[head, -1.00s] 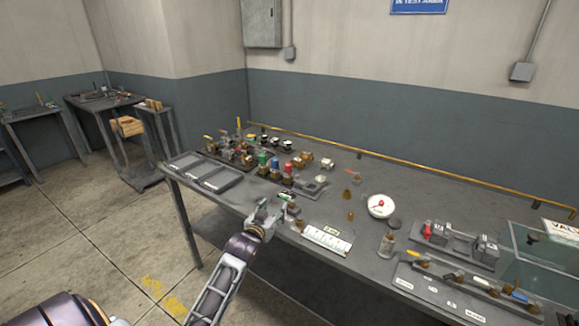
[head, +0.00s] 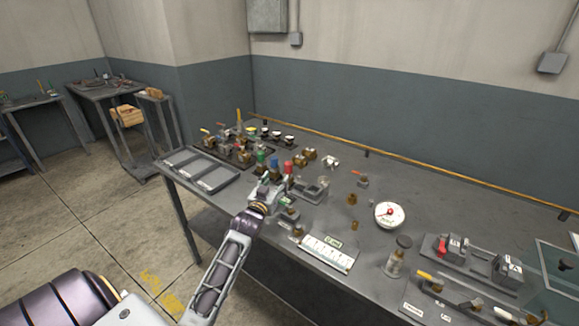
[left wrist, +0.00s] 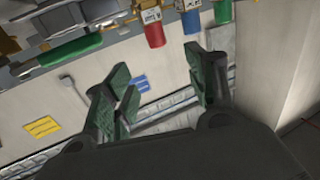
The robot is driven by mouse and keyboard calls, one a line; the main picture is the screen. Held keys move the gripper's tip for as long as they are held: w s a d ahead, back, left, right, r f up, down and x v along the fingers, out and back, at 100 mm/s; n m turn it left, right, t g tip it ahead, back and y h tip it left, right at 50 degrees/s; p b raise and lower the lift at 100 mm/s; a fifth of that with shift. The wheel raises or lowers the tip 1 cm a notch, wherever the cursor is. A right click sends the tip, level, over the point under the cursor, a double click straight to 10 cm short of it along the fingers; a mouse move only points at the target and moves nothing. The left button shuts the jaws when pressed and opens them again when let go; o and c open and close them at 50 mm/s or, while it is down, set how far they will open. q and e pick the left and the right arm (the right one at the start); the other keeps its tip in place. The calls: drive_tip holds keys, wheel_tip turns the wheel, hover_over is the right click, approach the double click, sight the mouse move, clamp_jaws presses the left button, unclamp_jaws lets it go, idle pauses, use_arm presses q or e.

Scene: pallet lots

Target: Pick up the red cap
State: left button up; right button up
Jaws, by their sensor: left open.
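The red cap (head: 288,167) is a small upright cylinder on the workbench, at the right end of a row with a blue cap (head: 274,160) and a green cap (head: 261,156). In the left wrist view, which looks upside down, the red cap (left wrist: 155,34) hangs at the top with a pale label, beside the blue cap (left wrist: 191,21) and the green cap (left wrist: 222,11). My left gripper (head: 268,187) is just in front of the row, on the near side. Its green-padded fingers (left wrist: 165,82) are open with nothing between them. My right gripper is not in view.
Grey trays (head: 200,168) lie left of the row, and brass valves (head: 309,154) crowd behind it. A grey open box (head: 315,190) stands close on the right. A white gauge (head: 389,214) and a labelled white strip (head: 328,252) are farther right.

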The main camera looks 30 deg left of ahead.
sight(287, 165)
use_arm(q)
drive_tip(key=shift+s+r, duration=0.1)
drive_tip(key=x, duration=0.8)
drive_tip(key=shift+w, duration=0.35)
idle(0.4)
idle(0.4)
drive_tip(key=shift+f+x, duration=0.1)
drive_tip(key=shift+x, duration=1.2)
drive_tip(key=shift+f+x, duration=0.15)
drive_tip(key=shift+x, duration=1.15)
drive_tip(key=c, duration=1.1)
